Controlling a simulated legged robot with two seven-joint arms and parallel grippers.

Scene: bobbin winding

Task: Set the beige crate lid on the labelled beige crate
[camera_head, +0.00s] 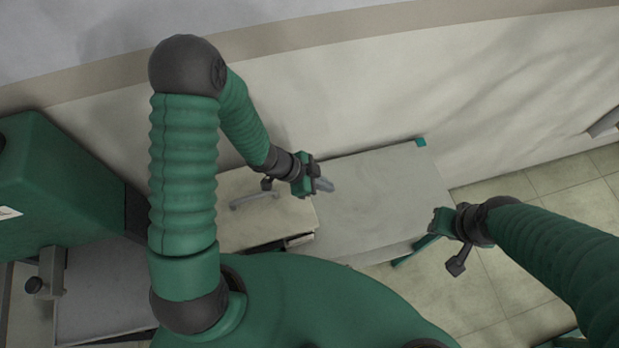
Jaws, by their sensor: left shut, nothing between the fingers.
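A flat beige panel with a grey curved handle, which looks like the crate lid (285,212), lies left of centre. A dark gap and a pale edge show under its front side; what looks like the beige crate (300,240) is mostly hidden below it. I cannot make out a label on it. My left gripper (324,185) is shut and empty, just right of the panel's far right corner and over the grey table. My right gripper (436,226) is by the table's right front corner, apart from the lid; its fingers are too unclear to tell open from shut.
The grey table (385,190) has a bare top with a teal corner at the back right. A pale wall (400,100) stands behind it. A green machine (60,190) with a dark knob stands at the left. Tiled floor (530,200) is open at the right.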

